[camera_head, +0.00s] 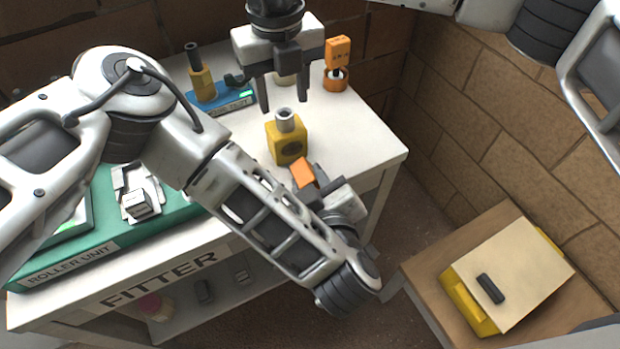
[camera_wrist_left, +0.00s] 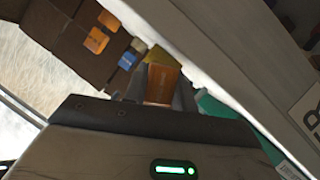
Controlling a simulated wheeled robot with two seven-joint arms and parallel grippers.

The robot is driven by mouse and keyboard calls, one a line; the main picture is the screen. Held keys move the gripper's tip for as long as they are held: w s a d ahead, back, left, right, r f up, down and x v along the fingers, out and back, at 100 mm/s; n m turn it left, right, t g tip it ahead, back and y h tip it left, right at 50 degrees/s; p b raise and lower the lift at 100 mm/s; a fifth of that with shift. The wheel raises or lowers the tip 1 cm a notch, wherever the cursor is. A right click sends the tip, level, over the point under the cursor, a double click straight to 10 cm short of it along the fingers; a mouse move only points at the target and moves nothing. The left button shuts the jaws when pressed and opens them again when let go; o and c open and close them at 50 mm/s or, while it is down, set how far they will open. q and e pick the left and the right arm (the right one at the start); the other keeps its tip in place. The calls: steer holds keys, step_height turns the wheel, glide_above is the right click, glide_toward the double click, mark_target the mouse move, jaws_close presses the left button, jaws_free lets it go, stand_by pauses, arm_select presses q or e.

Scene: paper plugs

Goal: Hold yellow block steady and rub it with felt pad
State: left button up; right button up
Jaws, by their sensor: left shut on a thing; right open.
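A yellow block (camera_head: 288,150) with a round dark mark on its front and a grey metal tube on top stands upright on the white table, near its right front edge. My right gripper (camera_head: 283,106) is open and points down just above the block, its fingers apart on either side of the tube. My left gripper (camera_head: 309,180) is shut on a small orange block, seemingly the felt pad (camera_head: 302,172), just in front of the yellow block; I cannot tell whether they touch. The left wrist view shows the orange pad (camera_wrist_left: 162,84) between the fingers, with the yellow block (camera_wrist_left: 161,57) partly hidden behind it.
A blue tray (camera_head: 235,98) holding another yellow piece (camera_head: 203,86) stands at the back left. An orange tag on a round stand (camera_head: 336,80) is at the back right. The green roller unit (camera_head: 60,270) fills the left. A side table (camera_head: 430,275) bears a cream board.

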mark_target(284, 111)
steer(key=shift+f, duration=1.65)
jaws_close()
steer(key=shift+s+f, duration=0.1)
steer(key=shift+f, duration=0.15)
stand_by(0.8)
